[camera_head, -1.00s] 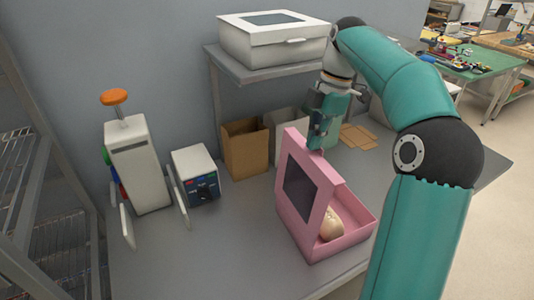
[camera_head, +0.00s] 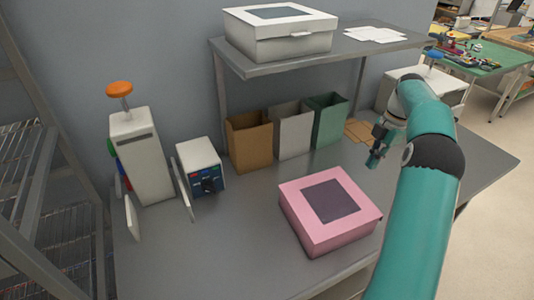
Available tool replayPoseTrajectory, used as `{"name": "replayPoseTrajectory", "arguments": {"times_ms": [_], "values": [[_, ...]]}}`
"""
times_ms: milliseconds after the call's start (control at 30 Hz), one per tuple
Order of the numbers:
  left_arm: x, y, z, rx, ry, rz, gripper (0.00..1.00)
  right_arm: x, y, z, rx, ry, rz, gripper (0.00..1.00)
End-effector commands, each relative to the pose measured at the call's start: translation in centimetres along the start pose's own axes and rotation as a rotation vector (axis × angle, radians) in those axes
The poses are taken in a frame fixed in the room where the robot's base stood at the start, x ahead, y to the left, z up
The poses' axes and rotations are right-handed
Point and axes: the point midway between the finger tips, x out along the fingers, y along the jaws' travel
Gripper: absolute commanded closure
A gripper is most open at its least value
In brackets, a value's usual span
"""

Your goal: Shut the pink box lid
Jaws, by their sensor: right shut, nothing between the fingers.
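The pink box (camera_head: 330,242) sits on the grey table, near its front edge. Its pink lid (camera_head: 302,211), with a dark window (camera_head: 331,201), lies flat over the top and looks shut. The inside of the box is hidden. My right gripper (camera_head: 374,160) is shut and empty. It is above the table, behind and to the right of the box, apart from it. My left gripper is not in view.
Brown (camera_head: 250,142), white (camera_head: 293,132) and green (camera_head: 330,119) bags stand behind the box. A white box (camera_head: 280,42) rests on the raised shelf (camera_head: 258,69). White machines (camera_head: 139,165) stand at the left.

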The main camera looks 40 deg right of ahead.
Motion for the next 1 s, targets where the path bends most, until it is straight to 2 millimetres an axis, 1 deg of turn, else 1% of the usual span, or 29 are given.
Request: {"name": "replayPoseTrajectory", "arguments": {"times_ms": [33, 100, 233, 400, 600, 1000], "values": [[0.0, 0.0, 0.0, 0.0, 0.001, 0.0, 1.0, 1.1, -0.1, 0.8, 0.003, 0.01, -0.003, 1.0], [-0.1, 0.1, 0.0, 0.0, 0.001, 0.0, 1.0, 2.3, -0.1, 1.6, 0.001, 0.069, -0.003, 1.0], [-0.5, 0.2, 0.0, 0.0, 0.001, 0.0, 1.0, 3.9, -0.1, 2.4, -0.007, 0.148, -0.004, 1.0], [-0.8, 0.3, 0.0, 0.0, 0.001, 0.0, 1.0, 5.5, -0.2, 3.1, -0.012, 0.217, -0.005, 1.0], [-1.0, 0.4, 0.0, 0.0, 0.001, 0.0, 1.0, 6.4, -0.3, 3.5, -0.012, 0.257, -0.005, 1.0], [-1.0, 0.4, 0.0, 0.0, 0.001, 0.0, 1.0, 6.6, -0.5, 3.7, -0.01, 0.265, -0.003, 1.0]]}}
